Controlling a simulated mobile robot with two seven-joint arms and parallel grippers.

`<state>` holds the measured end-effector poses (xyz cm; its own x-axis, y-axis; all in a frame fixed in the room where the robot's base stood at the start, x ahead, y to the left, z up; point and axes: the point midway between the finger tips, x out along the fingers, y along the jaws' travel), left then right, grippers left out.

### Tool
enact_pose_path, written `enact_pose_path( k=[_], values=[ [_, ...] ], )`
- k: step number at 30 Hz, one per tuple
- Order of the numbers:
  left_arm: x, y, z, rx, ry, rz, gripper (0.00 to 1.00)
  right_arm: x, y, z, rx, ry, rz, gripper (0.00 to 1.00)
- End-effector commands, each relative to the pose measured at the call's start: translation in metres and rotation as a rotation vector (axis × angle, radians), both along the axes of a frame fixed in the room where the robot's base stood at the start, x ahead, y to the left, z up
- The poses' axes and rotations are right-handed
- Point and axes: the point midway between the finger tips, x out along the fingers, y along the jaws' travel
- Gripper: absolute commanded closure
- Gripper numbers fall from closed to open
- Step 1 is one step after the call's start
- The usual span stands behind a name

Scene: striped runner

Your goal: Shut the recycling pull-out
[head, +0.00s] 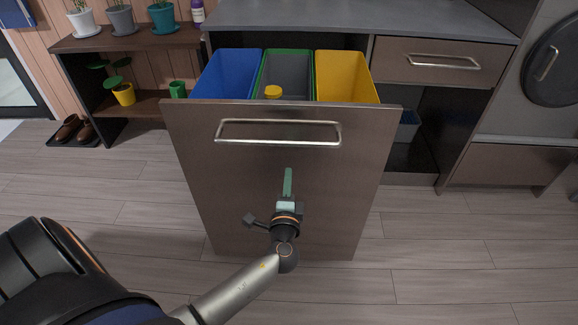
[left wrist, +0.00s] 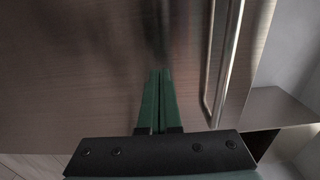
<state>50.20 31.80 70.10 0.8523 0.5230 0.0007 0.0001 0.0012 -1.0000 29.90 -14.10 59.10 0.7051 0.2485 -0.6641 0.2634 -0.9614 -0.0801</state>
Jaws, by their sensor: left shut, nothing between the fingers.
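The recycling pull-out (head: 200,170) stands open in the head view, its brown front panel well out from the counter. Its silver bar handle (head: 278,142) runs across the upper panel; the handle also shows at the right in the left wrist view (left wrist: 226,60). Behind the panel are a blue bin (head: 229,75), a grey bin with a green rim (head: 290,72) and a yellow bin (head: 343,75). My left gripper (head: 288,172) is shut and empty, in front of the panel below the handle. Its green fingers (left wrist: 158,85) point at the panel; I cannot tell whether they touch. My right gripper is out of view.
A closed drawer (head: 440,62) is at the right, above an open space with a grey-blue container (head: 407,126). A plant shelf (head: 130,40) stands left. The wood floor (head: 460,260) at the right is clear.

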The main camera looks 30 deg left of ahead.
Motion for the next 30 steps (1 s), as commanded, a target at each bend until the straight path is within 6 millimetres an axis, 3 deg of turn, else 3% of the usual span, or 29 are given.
enact_pose_path(
  k=[3, 9, 26, 28, 30],
  values=[
    [0.019, 0.012, 0.000, 0.001, -0.001, 0.001, 1.00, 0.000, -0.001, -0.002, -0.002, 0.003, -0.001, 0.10],
    [0.035, 0.022, 0.000, 0.000, 0.000, 0.000, 1.00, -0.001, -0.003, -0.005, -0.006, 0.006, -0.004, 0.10],
    [0.040, 0.025, -0.001, -0.001, -0.001, 0.000, 1.00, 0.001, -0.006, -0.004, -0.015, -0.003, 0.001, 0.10],
    [0.042, 0.026, -0.001, -0.001, -0.001, 0.000, 1.00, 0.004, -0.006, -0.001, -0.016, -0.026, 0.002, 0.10],
    [0.045, 0.028, -0.002, -0.001, -0.001, 0.000, 1.00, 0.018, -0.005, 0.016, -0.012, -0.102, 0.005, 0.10]
  ],
)
